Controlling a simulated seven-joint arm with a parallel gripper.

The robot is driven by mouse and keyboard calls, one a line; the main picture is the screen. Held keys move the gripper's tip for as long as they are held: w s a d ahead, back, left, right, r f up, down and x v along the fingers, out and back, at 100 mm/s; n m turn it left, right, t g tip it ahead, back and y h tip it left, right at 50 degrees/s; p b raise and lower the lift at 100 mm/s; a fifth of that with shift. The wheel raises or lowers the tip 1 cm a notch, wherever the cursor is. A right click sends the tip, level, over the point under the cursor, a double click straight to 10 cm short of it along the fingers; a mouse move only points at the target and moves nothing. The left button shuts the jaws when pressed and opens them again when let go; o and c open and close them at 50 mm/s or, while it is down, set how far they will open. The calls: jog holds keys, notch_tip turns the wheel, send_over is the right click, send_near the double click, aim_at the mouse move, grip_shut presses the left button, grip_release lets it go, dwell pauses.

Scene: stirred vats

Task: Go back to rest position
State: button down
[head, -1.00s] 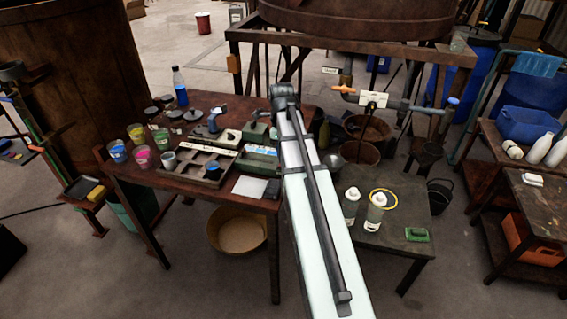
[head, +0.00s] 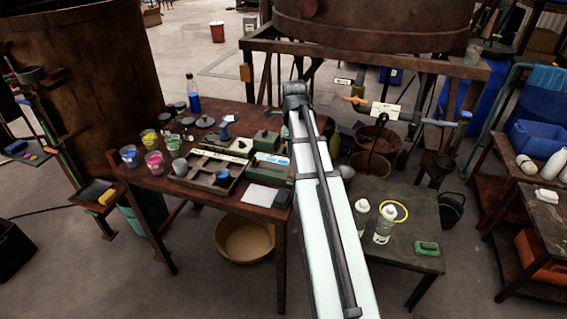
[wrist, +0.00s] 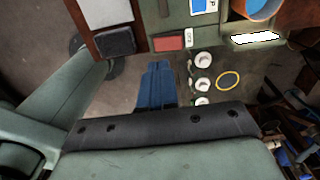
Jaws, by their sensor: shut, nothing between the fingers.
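My gripper (wrist: 157,72) shows in the wrist view as blue fingers held together, with nothing between them. It is above the floor and apart from the things around it. In the head view my pale arm rises from the bottom to a dark joint near the middle, and the gripper itself does not show there.
A brown table (head: 150,178) with cups, a tray (head: 178,180) and boxes stands left of my arm. A dark side table (head: 425,195) at right holds white-capped bottles (head: 384,224), a yellow ring and a green block (head: 427,248). A large vat (head: 385,20) stands behind.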

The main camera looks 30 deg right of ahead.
jog(key=s+a+f+n+g, duration=0.1)
jog(key=s+a+f+n, duration=0.4)
jog(key=a, duration=0.4)
jog(key=s+a+f+n+g+y, duration=0.1)
jog(key=s+a+f+n, duration=0.3)
jog(key=a+f+n, duration=0.4)
jog(key=s+a+f+n+g, duration=0.1)
jog(key=s+a+f+n, duration=0.4)
jog(key=a, duration=0.5)
jog(key=s+d+f+n+g, duration=0.1)
jog(key=s+f+n, duration=0.3)
jog(key=f, duration=0.6)
jog(key=s+d+f+n+g, duration=0.15)
jog(key=s+f, duration=0.35)
jog(key=f, duration=0.5)
jog(key=s+d+f+n+g+h, duration=0.1)
jog(key=s+d+f+n, duration=0.2)
jog(key=s+f, duration=1.1)
jog(key=s, duration=0.3)
jog(key=shift+s, duration=0.2)
